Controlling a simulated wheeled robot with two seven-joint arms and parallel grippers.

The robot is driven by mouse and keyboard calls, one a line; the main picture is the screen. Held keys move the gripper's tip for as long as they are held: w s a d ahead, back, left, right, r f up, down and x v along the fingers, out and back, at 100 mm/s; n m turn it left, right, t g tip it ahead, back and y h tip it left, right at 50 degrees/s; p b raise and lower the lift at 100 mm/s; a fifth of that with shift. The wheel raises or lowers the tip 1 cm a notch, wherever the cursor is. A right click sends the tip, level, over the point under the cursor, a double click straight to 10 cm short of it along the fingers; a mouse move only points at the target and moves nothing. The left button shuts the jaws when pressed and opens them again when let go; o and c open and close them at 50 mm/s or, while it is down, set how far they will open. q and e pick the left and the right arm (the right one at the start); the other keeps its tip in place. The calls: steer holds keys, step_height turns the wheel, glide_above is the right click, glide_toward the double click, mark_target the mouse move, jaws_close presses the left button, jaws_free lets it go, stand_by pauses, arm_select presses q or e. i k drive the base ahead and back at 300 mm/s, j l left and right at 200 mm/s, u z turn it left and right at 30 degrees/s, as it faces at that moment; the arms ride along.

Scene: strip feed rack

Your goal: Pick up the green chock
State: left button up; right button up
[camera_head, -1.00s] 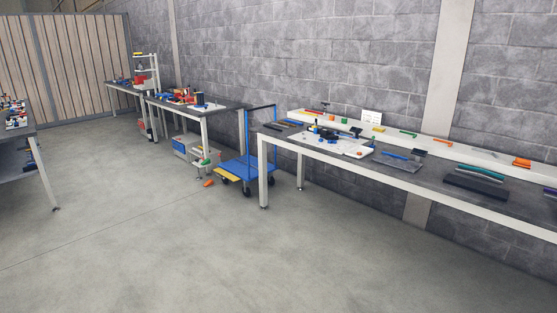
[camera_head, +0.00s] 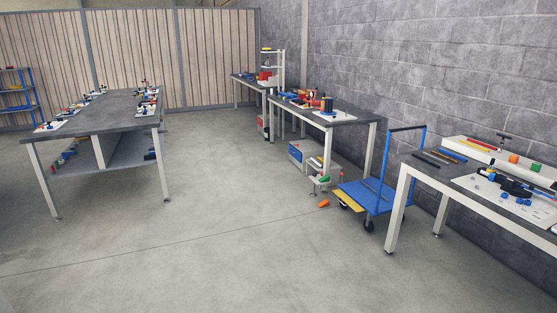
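A small green piece (camera_head: 323,179), which looks like the green chock, rests at a low white stand (camera_head: 318,187) near the floor, left of the blue trolley. It is too small to tell its exact shape. Another green block (camera_head: 536,167) sits on the raised white ledge of the right bench. Neither of my grippers is in view.
An orange piece (camera_head: 323,203) lies on the floor in front of the stand. The blue trolley (camera_head: 367,197) stands between the back workbench (camera_head: 340,119) and the right bench (camera_head: 397,205). A long table (camera_head: 100,115) stands left. The middle floor is clear.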

mark_target(326, 179)
steer(key=i, duration=3.6)
steer(key=i+z, duration=0.3)
steer(key=i+j+z, duration=0.25)
steer(key=i, duration=0.25)
steer(key=i+j+z, duration=0.3)
steer(key=i+z, duration=0.2)
steer(key=z, duration=0.3)
steer(key=i+j+z, duration=0.65)
steer(key=i+j, duration=0.15)
steer(key=j, duration=0.25)
steer(key=i+j+z, duration=0.25)
steer(key=j, duration=0.2)
steer(key=k+l, duration=0.05)
